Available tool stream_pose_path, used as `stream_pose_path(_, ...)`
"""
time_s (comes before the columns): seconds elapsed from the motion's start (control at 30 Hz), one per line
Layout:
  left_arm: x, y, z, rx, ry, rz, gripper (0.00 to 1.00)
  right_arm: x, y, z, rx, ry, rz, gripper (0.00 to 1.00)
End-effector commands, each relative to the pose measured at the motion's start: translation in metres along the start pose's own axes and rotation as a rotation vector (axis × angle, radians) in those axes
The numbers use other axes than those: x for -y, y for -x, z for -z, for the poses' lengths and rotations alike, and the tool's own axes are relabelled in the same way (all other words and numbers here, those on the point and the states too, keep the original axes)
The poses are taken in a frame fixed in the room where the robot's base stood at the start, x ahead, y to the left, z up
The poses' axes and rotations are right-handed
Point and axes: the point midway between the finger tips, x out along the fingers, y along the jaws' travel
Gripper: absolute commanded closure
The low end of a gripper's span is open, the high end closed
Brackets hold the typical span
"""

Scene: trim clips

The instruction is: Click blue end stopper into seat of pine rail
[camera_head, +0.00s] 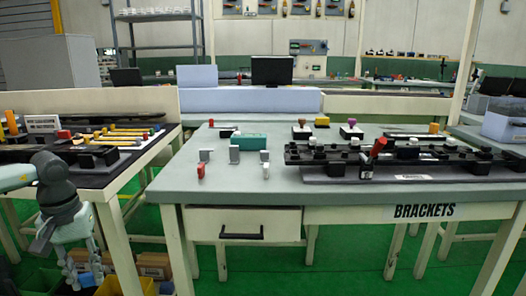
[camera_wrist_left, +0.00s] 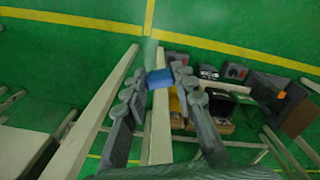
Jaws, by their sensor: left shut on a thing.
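My left gripper (camera_head: 82,272) hangs low at the left, in front of the left table and below its top. In the left wrist view, its fingers (camera_wrist_left: 159,82) are shut on a blue piece, the blue end stopper (camera_wrist_left: 160,78), held above the floor area. Several yellow, wood-coloured rails (camera_head: 118,134) lie on the left table, some with coloured ends. I cannot tell which is the pine rail, and no seat is clear. My right gripper is not in view.
The grey table (camera_head: 230,190) labelled brackets carries a long black rail assembly (camera_head: 440,155), small upright clips (camera_head: 234,154) and a green box (camera_head: 249,142). Bins and boxes (camera_head: 150,264) stand on the floor beside my left gripper. The left table's edge is above it.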

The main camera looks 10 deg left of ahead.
Motion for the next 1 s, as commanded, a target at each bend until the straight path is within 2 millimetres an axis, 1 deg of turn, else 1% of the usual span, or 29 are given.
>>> stream_pose_path(0.07, -0.008, -0.008, -0.006, -0.002, -0.006, -0.006, 0.86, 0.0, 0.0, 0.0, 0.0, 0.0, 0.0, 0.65)
stream_pose_path(0.17, -0.026, -0.024, -0.017, -0.001, -0.03, -0.011, 0.86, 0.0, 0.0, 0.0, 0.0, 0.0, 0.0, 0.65)
stream_pose_path(0.27, -0.058, -0.039, -0.03, -0.003, -0.081, -0.013, 0.86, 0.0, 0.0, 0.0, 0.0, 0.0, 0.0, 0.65)
stream_pose_path(0.3, -0.074, -0.043, -0.036, -0.004, -0.111, -0.014, 0.86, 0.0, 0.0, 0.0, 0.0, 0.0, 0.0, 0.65)
stream_pose_path(0.37, -0.099, -0.047, -0.045, -0.005, -0.163, -0.013, 0.86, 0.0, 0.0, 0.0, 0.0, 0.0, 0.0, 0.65)
stream_pose_path(0.4, -0.117, -0.048, -0.05, -0.007, -0.202, -0.013, 0.86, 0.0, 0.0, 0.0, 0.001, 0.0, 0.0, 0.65)
stream_pose_path(0.47, -0.144, -0.048, -0.059, -0.007, -0.267, -0.01, 0.86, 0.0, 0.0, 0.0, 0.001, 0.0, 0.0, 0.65)
stream_pose_path(0.5, -0.163, -0.045, -0.065, -0.008, -0.311, -0.009, 0.86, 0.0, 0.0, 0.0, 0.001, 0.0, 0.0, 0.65)
stream_pose_path(0.6, -0.204, -0.036, -0.079, -0.009, -0.421, -0.005, 0.86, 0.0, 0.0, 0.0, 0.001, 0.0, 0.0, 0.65)
stream_pose_path(0.7, -0.236, -0.025, -0.09, -0.008, -0.516, -0.002, 0.86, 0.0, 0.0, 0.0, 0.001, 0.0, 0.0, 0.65)
stream_pose_path(0.8, -0.256, -0.016, -0.098, -0.005, -0.584, 0.001, 0.86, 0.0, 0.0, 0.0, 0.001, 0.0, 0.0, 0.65)
stream_pose_path(0.83, -0.261, -0.013, -0.099, -0.006, -0.597, 0.001, 0.86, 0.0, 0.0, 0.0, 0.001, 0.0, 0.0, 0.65)
stream_pose_path(0.9, -0.267, -0.009, -0.102, -0.006, -0.621, 0.003, 0.86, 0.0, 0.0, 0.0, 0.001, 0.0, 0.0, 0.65)
stream_pose_path(1.0, -0.27, -0.007, -0.103, -0.006, -0.635, 0.004, 0.86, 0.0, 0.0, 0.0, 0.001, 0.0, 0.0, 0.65)
